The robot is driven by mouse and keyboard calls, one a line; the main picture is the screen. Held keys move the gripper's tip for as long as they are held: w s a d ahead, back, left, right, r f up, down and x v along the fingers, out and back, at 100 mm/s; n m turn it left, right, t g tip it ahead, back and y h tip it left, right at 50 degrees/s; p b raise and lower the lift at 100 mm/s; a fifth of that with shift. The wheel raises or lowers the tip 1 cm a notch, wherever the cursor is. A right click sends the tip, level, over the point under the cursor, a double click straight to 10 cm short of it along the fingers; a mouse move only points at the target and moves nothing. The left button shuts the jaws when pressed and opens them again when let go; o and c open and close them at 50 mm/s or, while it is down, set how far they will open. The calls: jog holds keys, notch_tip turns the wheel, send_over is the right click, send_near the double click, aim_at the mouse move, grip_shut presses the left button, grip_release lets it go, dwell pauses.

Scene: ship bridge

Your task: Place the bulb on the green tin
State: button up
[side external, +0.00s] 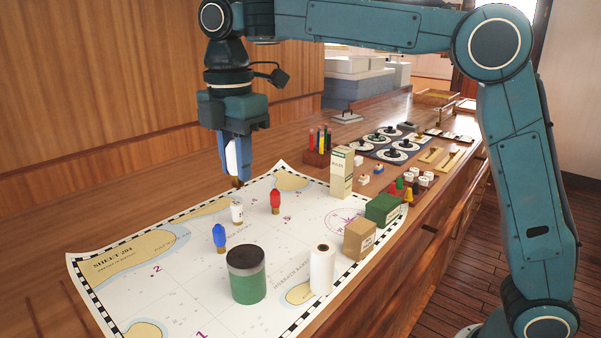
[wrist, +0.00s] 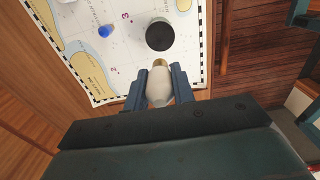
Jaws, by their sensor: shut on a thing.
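My gripper (side external: 236,180) is shut on a white bulb (side external: 232,157) with a brass base pointing down, held in the air above the chart's far left part. In the wrist view the bulb (wrist: 159,92) sits between both fingers (wrist: 160,80). The green tin (side external: 249,288) stands upright on the chart, nearer the camera and lower than the bulb. Its dark, flat top shows in the wrist view (wrist: 160,37), ahead of the bulb and apart from it. Nothing stands on the tin.
A blue bulb (side external: 219,236), a small white-and-brass item (side external: 237,212) and a red bulb (side external: 275,200) stand on the chart (side external: 190,285). A white roll (side external: 322,270), a cardboard box (side external: 359,240) and a green box (side external: 383,208) are right of the tin. A tall carton (side external: 342,172) stands behind.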

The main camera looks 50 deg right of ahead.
notch_tip(320, 180, down, 10)
jog(key=shift+r, duration=0.1)
dwell(0.4)
jog(key=shift+f, duration=2.15)
jog(key=shift+f, duration=0.15)
jog(key=o, duration=1)
jog(key=shift+c, duration=0.2)
jog(key=shift+r, duration=0.2)
notch_tip(320, 180, up, 12)
jog(key=shift+f, duration=0.15)
